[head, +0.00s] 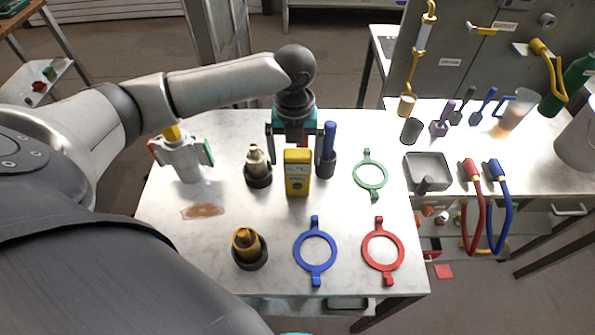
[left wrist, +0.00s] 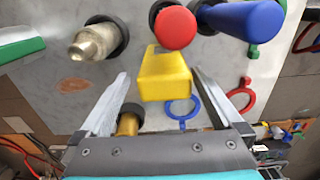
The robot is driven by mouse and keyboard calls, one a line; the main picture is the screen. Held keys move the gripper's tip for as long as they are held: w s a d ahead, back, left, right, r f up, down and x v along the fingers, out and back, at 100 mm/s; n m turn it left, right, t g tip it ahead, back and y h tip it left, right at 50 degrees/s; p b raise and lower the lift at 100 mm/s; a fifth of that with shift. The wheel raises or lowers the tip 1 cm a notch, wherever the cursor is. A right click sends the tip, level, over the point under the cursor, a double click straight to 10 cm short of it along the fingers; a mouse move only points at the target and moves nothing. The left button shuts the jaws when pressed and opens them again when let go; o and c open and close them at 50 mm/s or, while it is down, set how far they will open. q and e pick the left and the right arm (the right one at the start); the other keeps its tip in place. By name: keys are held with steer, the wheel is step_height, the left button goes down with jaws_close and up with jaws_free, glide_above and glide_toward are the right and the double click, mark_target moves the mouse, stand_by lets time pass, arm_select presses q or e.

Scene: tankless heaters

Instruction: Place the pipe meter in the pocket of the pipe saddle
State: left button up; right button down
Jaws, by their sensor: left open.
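The yellow pipe meter (head: 297,180), a boxy device with a small display, stands upright on the metal table. In the left wrist view the meter (left wrist: 165,77) shows between my two fingers, with space on both sides. My left gripper (head: 295,148) is open, pointing down just behind and above the meter.
A blue-handled tool (head: 328,150) stands close right of the meter, and a brass nozzle (head: 258,165) close left. A red-topped item (left wrist: 175,27) is behind it. Another brass piece (head: 247,244) and blue (head: 300,240), red (head: 368,240) and green (head: 358,172) rings lie around.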

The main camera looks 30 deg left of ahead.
mark_target(297, 170)
arm_select(q)
steer(key=f, duration=0.5)
steer(key=shift+d+f+b, duration=0.1)
steer(key=shift+d+b, duration=0.15)
steer(key=shift+b, duration=0.05)
jaws_close()
stand_by(0.5)
